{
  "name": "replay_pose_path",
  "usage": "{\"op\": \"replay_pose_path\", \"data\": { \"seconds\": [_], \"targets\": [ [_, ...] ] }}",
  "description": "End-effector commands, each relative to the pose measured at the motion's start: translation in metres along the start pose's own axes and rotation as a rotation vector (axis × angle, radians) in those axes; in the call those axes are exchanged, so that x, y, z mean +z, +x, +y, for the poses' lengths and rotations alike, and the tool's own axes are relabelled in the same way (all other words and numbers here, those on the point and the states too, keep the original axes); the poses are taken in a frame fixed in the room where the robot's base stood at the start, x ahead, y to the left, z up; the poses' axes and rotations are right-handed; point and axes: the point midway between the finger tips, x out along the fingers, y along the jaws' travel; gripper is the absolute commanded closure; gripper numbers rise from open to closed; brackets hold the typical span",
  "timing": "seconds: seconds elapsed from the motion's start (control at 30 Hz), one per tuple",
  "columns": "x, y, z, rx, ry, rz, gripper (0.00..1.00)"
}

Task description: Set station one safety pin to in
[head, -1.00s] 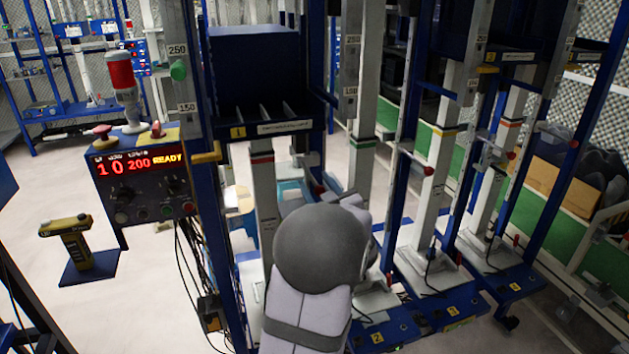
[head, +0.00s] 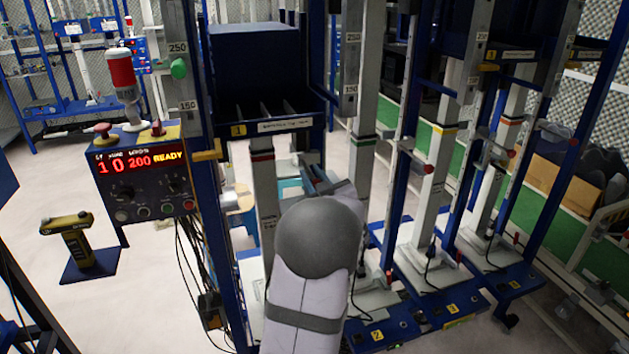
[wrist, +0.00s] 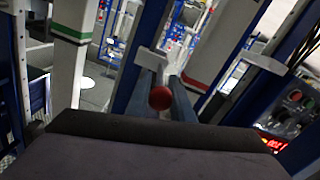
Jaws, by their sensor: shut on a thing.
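The safety pin's red ball knob (wrist: 160,98) shows in the wrist view, between the two long grey-blue fingers of my gripper (wrist: 164,80). The gripper is shut on the pin. In the head view my gripper (head: 322,183) is at the right side of station one, just below its blue shelf, and the knob there is hidden behind it. Station one (head: 263,205) is a white column with a dark and red band and a yellow "1" label above. The pin's shaft is hidden, so I cannot tell how deep it sits.
A control box (head: 140,180) at the left shows a red readout and READY. A yellow-black hand tool (head: 72,240) stands on a blue plate. More columns with red-knobbed pins (head: 428,170) stand to the right. Blue uprights crowd both sides of my gripper.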

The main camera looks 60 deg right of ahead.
Motion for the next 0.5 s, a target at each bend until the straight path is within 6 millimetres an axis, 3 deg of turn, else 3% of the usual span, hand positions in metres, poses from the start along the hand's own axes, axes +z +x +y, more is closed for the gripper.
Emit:
{"op": "replay_pose_path", "data": {
  "seconds": [0.17,0.47,0.5],
  "targets": [
    [-0.001,0.021,0.000,0.001,-0.002,0.001,1.00],
    [-0.001,0.022,0.000,0.002,-0.001,0.001,1.00],
    [-0.001,0.022,0.000,0.002,0.000,0.002,0.74]
  ]
}}
